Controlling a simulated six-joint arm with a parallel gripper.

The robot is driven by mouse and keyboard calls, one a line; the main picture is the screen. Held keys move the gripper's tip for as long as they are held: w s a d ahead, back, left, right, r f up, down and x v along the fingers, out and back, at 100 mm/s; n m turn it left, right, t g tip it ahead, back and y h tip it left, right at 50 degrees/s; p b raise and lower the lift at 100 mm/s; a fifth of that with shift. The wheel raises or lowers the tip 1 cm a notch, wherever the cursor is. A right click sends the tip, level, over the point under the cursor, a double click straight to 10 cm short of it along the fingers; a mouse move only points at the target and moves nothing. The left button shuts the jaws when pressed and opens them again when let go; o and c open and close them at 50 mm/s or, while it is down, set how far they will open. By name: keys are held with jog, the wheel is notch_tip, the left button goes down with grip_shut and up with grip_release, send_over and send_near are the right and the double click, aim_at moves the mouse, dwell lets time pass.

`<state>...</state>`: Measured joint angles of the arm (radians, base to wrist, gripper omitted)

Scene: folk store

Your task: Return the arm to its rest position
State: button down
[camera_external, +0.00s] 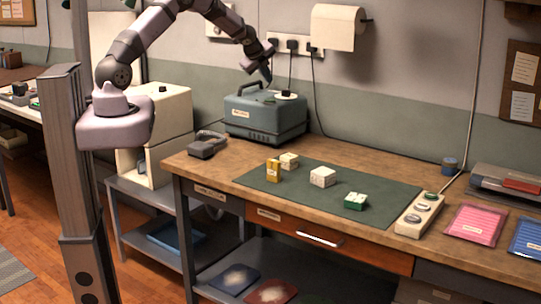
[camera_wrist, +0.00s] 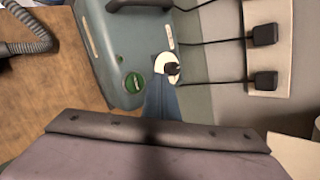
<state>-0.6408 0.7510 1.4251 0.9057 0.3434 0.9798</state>
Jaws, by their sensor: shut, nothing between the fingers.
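My arm extends from its column at the left toward the back wall in the external view. My gripper (camera_external: 267,77) is shut and empty, and hangs just above the blue-grey case (camera_external: 263,117) at the back left of the workbench. The case also shows in the wrist view (camera_wrist: 118,65), with a green round button (camera_wrist: 134,83) and a white disc with a black knob (camera_wrist: 168,68) on it. The wide dark edge of my gripper's body fills the bottom of the wrist view. I cannot tell whether a fingertip touches the case.
Wall sockets with plugs and hanging cords (camera_external: 292,44) are close behind my gripper. A paper roll (camera_external: 337,27) hangs to their right. A grey handset (camera_external: 207,145) lies left of the case. Small blocks (camera_external: 322,177) stand on the green mat (camera_external: 386,189). Air above the mat is clear.

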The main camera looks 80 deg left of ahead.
jog(key=s+d+f+n+g+h, duration=0.3)
jog(key=s+d+f+n, duration=0.45)
jog(key=s, duration=0.25)
jog(key=s+d+f+n+g+h, duration=0.3)
jog(key=s+d+f+n, duration=0.35)
jog(key=s+d, duration=0.25)
jog(key=s+d+r+n+h, duration=0.1)
jog(key=s+d+r, duration=0.1)
jog(key=s+d, duration=0.35)
jog(key=s+d+r+n+g+h, duration=0.1)
jog(key=s+d+r, duration=0.1)
jog(key=d, duration=0.7)
jog(key=s+d+r+n+h, duration=0.1)
jog(key=s+d+r, duration=0.15)
jog(key=d, duration=0.45)
jog(key=w+d+r+m+t+y, duration=0.1)
jog(key=w+d+r+m+t, duration=0.1)
jog(key=d+r+m, duration=0.2)
jog(key=d, duration=0.3)
jog(key=shift+r, duration=0.3)
